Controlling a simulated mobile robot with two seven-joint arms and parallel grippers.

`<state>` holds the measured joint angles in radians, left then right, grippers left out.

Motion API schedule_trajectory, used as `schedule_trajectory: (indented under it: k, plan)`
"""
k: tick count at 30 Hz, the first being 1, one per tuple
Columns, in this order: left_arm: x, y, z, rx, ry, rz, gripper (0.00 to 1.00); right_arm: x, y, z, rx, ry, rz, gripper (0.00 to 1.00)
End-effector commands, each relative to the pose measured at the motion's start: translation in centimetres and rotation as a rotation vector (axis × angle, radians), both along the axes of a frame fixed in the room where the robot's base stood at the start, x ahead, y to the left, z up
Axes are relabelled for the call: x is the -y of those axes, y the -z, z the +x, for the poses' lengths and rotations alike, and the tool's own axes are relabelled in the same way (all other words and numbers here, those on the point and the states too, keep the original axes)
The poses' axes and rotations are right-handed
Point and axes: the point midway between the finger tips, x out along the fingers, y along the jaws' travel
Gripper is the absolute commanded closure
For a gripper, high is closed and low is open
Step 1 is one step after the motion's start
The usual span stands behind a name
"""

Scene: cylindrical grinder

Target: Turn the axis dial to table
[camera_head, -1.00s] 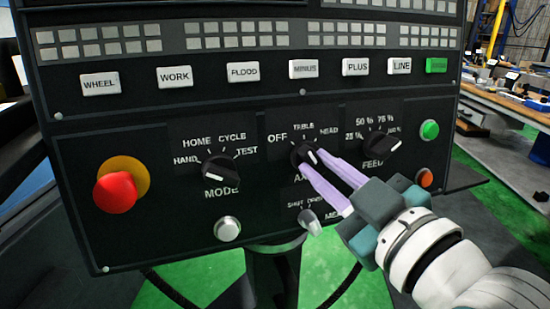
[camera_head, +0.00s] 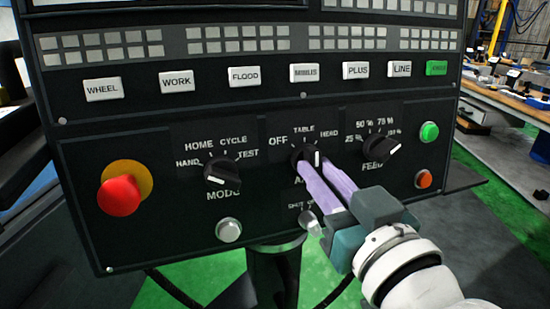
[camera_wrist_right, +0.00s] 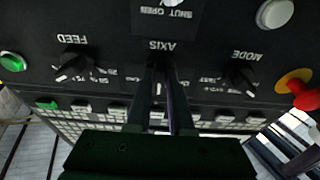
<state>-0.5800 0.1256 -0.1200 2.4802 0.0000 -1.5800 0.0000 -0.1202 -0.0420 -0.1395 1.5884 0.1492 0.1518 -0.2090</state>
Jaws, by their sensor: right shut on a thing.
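The axis dial (camera_head: 304,153) is a black knob with a white line, in the middle of the dark control panel below the labels OFF, TABLE and HEAD. My right gripper (camera_head: 314,163) comes from the lower right, its two pale purple fingers closed around the knob. In the head view the white line stands nearly upright at the knob's right side; the label it points to is not certain. The right wrist view shows the panel upside down, with the gripper (camera_wrist_right: 161,72) at the AXIS label and a white mark between its fingers. My left gripper is not in view.
The mode dial (camera_head: 221,171) is left of the axis dial and the feed dial (camera_head: 380,149) is right of it. A small shut/open knob (camera_head: 309,222) sits just below, close to my fingers. A red emergency button (camera_head: 119,195) is at the far left.

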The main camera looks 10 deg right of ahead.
Motion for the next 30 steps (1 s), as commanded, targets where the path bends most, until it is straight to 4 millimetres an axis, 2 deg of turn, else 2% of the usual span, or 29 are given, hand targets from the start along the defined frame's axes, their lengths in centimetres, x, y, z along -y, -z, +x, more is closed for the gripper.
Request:
schedule_trajectory:
  k: [11,12,19,26,30]
  plan:
    - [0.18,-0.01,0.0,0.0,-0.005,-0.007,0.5,-0.01,0.04,-0.01,-0.001,0.001,0.003,1.0]
    - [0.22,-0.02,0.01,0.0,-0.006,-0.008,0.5,-0.01,0.04,-0.01,-0.001,0.001,0.003,0.76]
    - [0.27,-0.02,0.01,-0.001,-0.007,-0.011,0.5,0.0,0.03,-0.01,-0.001,0.001,0.002,0.5]
    - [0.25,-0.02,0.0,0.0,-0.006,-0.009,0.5,0.0,0.02,-0.04,0.0,0.0,0.002,0.5]
    - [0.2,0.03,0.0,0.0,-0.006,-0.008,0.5,0.1,0.2,-0.95,-0.003,0.0,0.002,0.5]
